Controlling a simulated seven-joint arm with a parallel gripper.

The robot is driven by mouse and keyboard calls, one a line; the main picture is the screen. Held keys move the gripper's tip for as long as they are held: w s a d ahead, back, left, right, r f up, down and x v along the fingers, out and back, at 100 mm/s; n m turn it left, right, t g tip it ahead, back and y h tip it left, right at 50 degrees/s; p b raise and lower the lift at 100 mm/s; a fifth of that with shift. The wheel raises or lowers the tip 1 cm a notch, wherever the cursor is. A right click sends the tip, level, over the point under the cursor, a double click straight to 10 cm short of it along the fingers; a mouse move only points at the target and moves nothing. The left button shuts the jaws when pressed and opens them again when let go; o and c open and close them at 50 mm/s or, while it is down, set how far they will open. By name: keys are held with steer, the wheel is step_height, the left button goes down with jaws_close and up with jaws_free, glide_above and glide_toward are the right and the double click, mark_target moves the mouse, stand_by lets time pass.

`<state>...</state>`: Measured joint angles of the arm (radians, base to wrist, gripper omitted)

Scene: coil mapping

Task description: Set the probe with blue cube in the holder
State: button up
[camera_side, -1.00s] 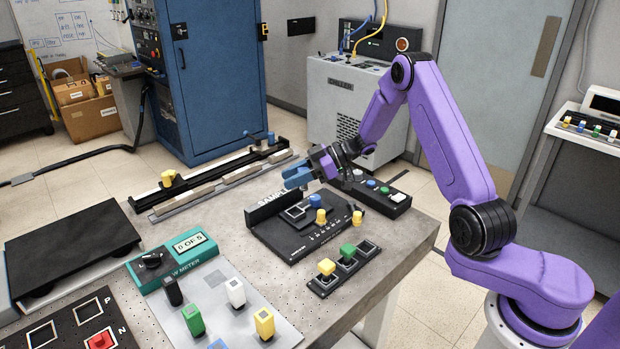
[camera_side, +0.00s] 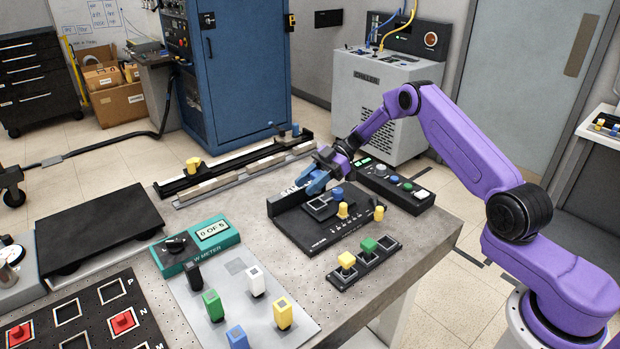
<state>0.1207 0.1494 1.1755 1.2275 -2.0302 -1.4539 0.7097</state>
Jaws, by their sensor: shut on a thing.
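My gripper (camera_side: 317,184) has blue fingers and is at the back left of the black sample board (camera_side: 310,238), low over its raised back edge. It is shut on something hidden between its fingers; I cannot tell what. A small blue-topped piece (camera_side: 337,193) shows just right of the gripper, on the board or above it; I cannot tell which. A yellow-topped piece (camera_side: 343,210) is in front of it, and another yellow piece (camera_side: 379,213) stands at the board's right.
A grey plate (camera_side: 207,325) with several coloured blocks and a teal meter (camera_side: 215,234) are at front left. A black control box (camera_side: 400,194) lies behind the board, and a long rail (camera_side: 235,168) runs at the back. Bare table shows right of the holder.

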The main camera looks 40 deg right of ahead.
steer(key=shift+f, duration=2.2)
steer(key=shift+f, duration=0.6)
stand_by(0.4)
steer(key=o, duration=1.6)
steer(key=shift+s+f, duration=0.1)
steer(key=shift+o, duration=0.2)
step_height(320, 180, up, 7)
steer(key=shift+r, duration=0.2)
